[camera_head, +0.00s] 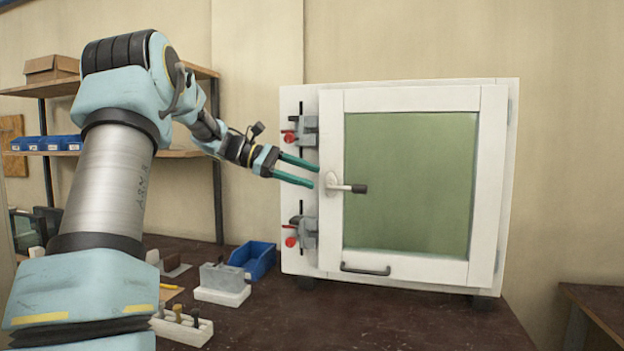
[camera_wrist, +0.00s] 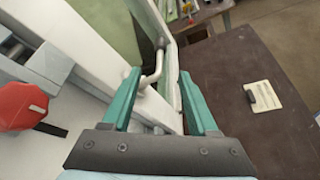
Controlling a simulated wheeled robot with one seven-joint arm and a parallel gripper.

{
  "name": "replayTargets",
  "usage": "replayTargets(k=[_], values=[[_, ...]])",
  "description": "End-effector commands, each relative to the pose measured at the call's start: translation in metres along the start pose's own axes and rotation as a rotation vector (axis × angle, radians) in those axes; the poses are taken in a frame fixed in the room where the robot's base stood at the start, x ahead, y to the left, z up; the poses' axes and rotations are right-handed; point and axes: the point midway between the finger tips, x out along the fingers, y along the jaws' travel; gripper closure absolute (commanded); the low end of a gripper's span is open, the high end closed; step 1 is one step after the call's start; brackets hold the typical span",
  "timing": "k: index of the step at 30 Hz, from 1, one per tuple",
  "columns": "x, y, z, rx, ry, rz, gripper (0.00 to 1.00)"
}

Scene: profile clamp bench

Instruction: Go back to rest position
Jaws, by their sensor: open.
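My gripper (camera_head: 317,174) is open, with two green fingers pointing right at the left side of a white cabinet (camera_head: 410,97). Its fingertips are close to the cabinet's lever handle (camera_head: 345,188), which has a dark grip and points right. In the wrist view, the open fingers of my gripper (camera_wrist: 158,95) lie either side of part of a bent pale handle (camera_wrist: 153,72); I cannot tell whether they touch it. Nothing is clearly held. The cabinet door, with a green pane (camera_head: 410,180), looks shut in the head view.
Two clamps with red knobs, an upper (camera_head: 303,131) and a lower (camera_head: 301,232), sit on the cabinet's left edge. A blue bin (camera_head: 254,260), a grey block on a white base (camera_head: 222,284) and a white holder (camera_head: 182,327) stand on the dark bench (camera_head: 400,325). Its front right is clear.

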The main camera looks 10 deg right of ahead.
Motion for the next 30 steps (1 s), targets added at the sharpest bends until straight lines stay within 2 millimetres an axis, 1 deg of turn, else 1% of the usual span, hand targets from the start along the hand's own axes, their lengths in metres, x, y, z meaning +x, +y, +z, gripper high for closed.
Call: replayTargets(k=[5,7,8,11,14,15,17,18,20,21,23,24,27,30], values=[[0.000,0.000,0.000,0.000,0.002,-0.001,0.40],[0.003,-0.005,-0.003,0.000,0.021,-0.011,0.40],[0.005,-0.010,-0.006,-0.001,0.038,-0.021,0.40],[0.015,-0.041,-0.024,0.007,0.144,-0.081,0.40],[0.021,-0.095,-0.049,0.043,0.309,-0.194,0.40],[0.020,-0.122,-0.059,0.069,0.382,-0.254,0.40],[0.014,-0.163,-0.072,0.120,0.486,-0.350,0.40],[0.008,-0.190,-0.079,0.162,0.547,-0.417,0.40],[-0.003,-0.231,-0.086,0.230,0.626,-0.520,0.40],[-0.011,-0.256,-0.089,0.283,0.670,-0.592,0.40],[-0.023,-0.291,-0.091,0.367,0.722,-0.693,0.40],[-0.030,-0.312,-0.090,0.424,0.748,-0.755,0.40],[-0.043,-0.354,-0.087,0.559,0.783,-0.887,0.40],[-0.051,-0.382,-0.084,0.663,0.793,-0.973,0.40]])
